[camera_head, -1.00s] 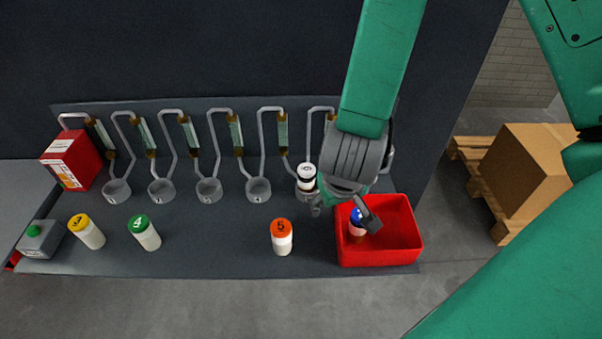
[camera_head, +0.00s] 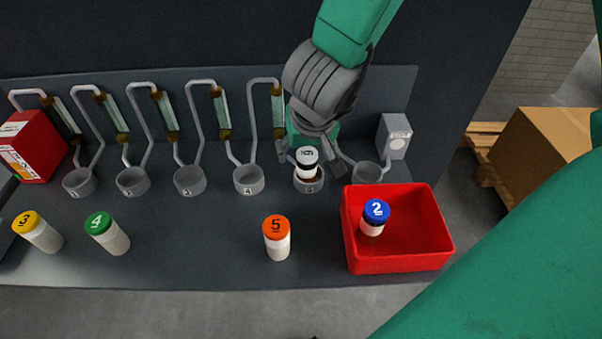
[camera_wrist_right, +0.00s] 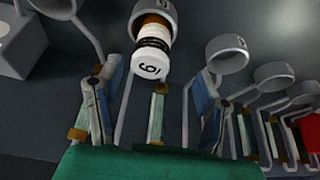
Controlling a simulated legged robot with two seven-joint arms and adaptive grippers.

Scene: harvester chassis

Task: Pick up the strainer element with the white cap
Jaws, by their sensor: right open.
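The strainer element with the white cap (camera_head: 307,157) stands in a grey ring-shaped cup (camera_head: 309,184) on the dark panel. Its white cap, marked with a digit, also shows in the right wrist view (camera_wrist_right: 150,63), with a dark coil and brown part behind it. My right gripper (camera_head: 311,163) is open right at this element, with one finger to the left of it and one to the right. In the right wrist view the open fingers (camera_wrist_right: 155,88) point toward the cap, with no visible grip on it. My left gripper is not in view.
A red bin (camera_head: 436,215) at the right holds a blue-capped element (camera_head: 374,216). Orange (camera_head: 277,238), green (camera_head: 108,233) and yellow (camera_head: 38,231) capped elements stand on the shelf. Several empty cups with bent pipes line the back. A red box (camera_head: 32,147) stands left.

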